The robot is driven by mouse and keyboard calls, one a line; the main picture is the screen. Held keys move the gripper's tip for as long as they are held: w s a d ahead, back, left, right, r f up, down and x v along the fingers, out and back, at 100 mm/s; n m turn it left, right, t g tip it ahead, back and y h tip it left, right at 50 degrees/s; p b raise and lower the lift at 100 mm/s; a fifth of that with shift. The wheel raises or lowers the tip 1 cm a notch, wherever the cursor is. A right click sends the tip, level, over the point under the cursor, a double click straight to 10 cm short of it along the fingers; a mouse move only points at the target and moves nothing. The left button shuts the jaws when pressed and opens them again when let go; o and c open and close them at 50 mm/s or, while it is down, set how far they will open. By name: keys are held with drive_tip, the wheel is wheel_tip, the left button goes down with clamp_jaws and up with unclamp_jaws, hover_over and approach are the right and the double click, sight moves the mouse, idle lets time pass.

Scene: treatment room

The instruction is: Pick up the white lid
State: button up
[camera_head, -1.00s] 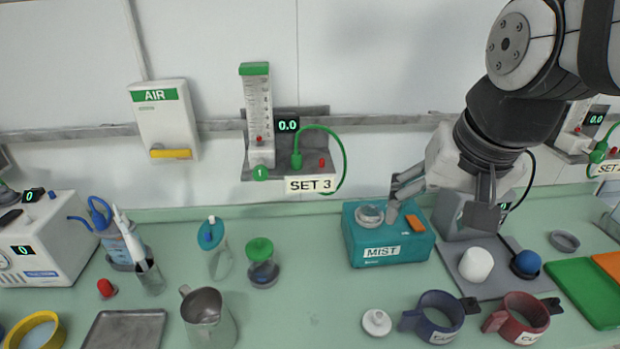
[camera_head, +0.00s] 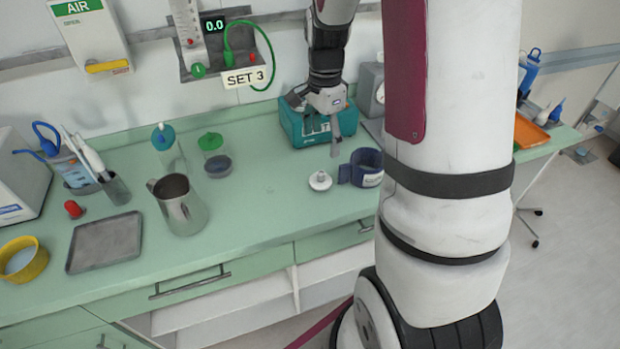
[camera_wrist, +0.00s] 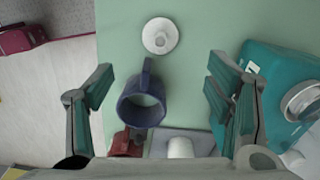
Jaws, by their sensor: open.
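The white lid (camera_head: 320,181) is a small disc with a raised knob, lying on the green counter in front of the teal MIST box (camera_head: 350,122). In the wrist view the lid (camera_wrist: 160,36) lies knob up near the top middle, ahead of my fingers. My gripper (camera_head: 334,143) is above the counter by the front of the teal box, behind the lid and a little to its right. In the wrist view its two fingers (camera_wrist: 160,88) are spread wide with nothing held between them. The blue cup (camera_wrist: 141,100) shows below, between the fingers.
The blue cup (camera_head: 366,168) stands just right of the lid. A metal jug (camera_head: 178,205), a grey tray (camera_head: 105,243) and a green-capped jar (camera_head: 213,155) stand to the left. The counter between jug and lid is clear. My own body hides the right part of the counter.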

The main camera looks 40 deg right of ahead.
sight(321, 173)
wheel_tip(321, 173, down, 13)
drive_tip(key=shift+r+p, duration=0.15)
drive_tip(key=shift+p, duration=0.4)
drive_tip(key=c, duration=1)
